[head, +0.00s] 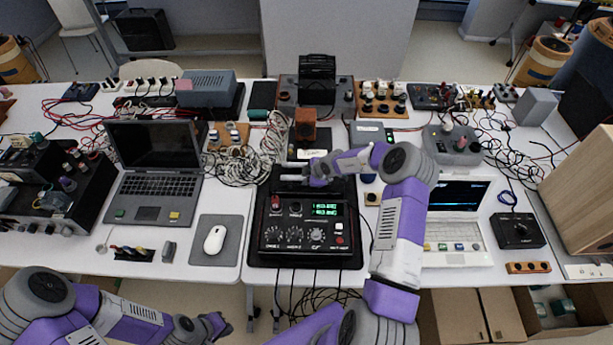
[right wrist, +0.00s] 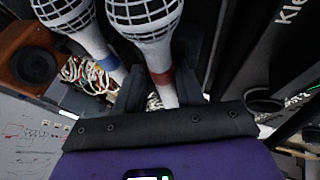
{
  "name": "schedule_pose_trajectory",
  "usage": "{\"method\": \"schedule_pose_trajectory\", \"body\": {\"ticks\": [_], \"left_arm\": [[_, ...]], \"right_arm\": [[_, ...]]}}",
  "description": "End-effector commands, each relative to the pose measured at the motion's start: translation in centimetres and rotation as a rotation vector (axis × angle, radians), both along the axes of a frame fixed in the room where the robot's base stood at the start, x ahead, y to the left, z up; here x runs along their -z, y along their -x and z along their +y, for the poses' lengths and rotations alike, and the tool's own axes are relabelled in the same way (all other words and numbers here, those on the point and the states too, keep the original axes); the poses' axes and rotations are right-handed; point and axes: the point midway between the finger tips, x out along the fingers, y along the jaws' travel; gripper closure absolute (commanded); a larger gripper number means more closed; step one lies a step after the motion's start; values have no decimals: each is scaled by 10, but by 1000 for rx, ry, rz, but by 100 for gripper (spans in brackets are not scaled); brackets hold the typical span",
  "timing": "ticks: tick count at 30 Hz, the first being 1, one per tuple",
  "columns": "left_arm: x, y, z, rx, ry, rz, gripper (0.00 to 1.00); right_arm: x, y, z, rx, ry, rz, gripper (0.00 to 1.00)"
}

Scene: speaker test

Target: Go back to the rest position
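My right gripper (head: 296,172) hangs over the back of the black control box with green displays (head: 312,222). In the right wrist view its two dark fingers (right wrist: 160,92) stand apart. A microphone with a mesh head and a red band (right wrist: 163,75) has its pale handle between them, and a gap seems to show beside the handle. A second microphone with a blue band (right wrist: 108,62) is just left of the fingers. My left gripper (head: 222,324) is low at the front left, off the table's edge; its fingers are too small to judge.
A laptop (head: 155,170) and a mouse (head: 215,239) on a grey pad lie left of the box. A white laptop (head: 455,225) is to the right, partly behind my right arm. Loose cables and small devices fill the back. A wooden speaker (head: 580,190) stands far right.

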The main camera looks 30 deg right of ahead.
Motion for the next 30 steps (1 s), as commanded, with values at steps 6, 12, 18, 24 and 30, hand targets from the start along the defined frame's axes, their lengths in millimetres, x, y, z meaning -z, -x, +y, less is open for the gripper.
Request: {"method": "schedule_pose_trajectory", "body": {"ticks": [6,12,18,24,30], "left_arm": [[-7,0,0,0,0,0,100],[-11,0,0,0,0,0,100],[-11,0,0,0,0,0,100],[-18,0,0,0,0,0,100],[-56,0,0,0,0,0,100]], "right_arm": [[-30,27,-7,6,4,16,44],[-55,35,-9,5,5,-3,44],[-62,36,-9,3,7,-8,44],[-69,36,-9,3,7,-10,44],[-107,35,-9,3,8,-11,44]]}}
